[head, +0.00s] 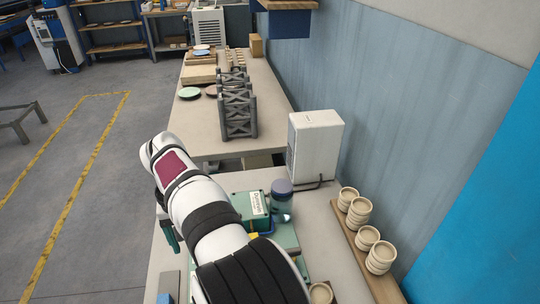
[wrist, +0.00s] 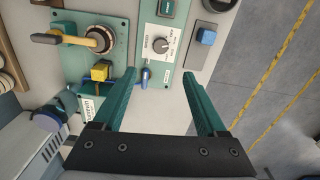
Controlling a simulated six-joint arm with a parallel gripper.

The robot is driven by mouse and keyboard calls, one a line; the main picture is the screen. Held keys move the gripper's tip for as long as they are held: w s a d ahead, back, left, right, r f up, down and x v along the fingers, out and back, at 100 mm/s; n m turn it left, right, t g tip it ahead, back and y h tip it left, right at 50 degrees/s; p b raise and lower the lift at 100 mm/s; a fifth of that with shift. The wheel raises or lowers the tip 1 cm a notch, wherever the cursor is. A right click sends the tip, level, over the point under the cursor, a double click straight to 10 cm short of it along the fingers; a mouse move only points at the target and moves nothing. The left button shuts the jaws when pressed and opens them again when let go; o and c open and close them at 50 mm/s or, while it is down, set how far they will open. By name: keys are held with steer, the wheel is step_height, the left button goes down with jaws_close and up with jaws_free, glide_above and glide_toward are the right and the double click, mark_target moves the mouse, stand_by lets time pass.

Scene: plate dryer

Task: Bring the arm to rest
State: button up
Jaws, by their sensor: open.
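My gripper (wrist: 158,78) is open, with its two green fingers spread apart and nothing between them in the wrist view. It points at a green control panel that carries a dial (wrist: 165,35) and a small blue lever (wrist: 146,77). In the head view my white arm reaches out over the near bench, and a green finger (head: 168,236) shows at its left side. The rest of the gripper is hidden behind the arm there.
A yellow-handled valve (wrist: 60,39) and a blue button (wrist: 206,36) flank the dial. A white box (head: 316,148) stands on the bench. Stacked bowls (head: 380,258) line a board at right. A grey rack (head: 238,112) and plates (head: 190,93) occupy the far table.

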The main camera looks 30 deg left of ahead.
steer(key=w+d+r+m, duration=0.2)
steer(key=d+r, duration=0.1)
steer(key=d, duration=0.6)
steer(key=w+d+r+m, duration=0.2)
steer(key=w+d+m, duration=0.1)
steer(key=d, duration=0.5)
steer(key=w+d+r+m, duration=0.2)
steer(key=d+r, duration=0.1)
steer(key=d, duration=0.6)
steer(key=s+d+f+m+y, duration=0.1)
steer(key=s+d+f+m, duration=0.3)
steer(key=s+d+m, duration=0.4)
steer(key=s+d, duration=0.6)
steer(key=d, duration=0.2)
steer(key=shift+d+f+m+y, duration=0.2)
steer(key=shift+m+y, duration=0.1)
steer(key=shift+y, duration=0.1)
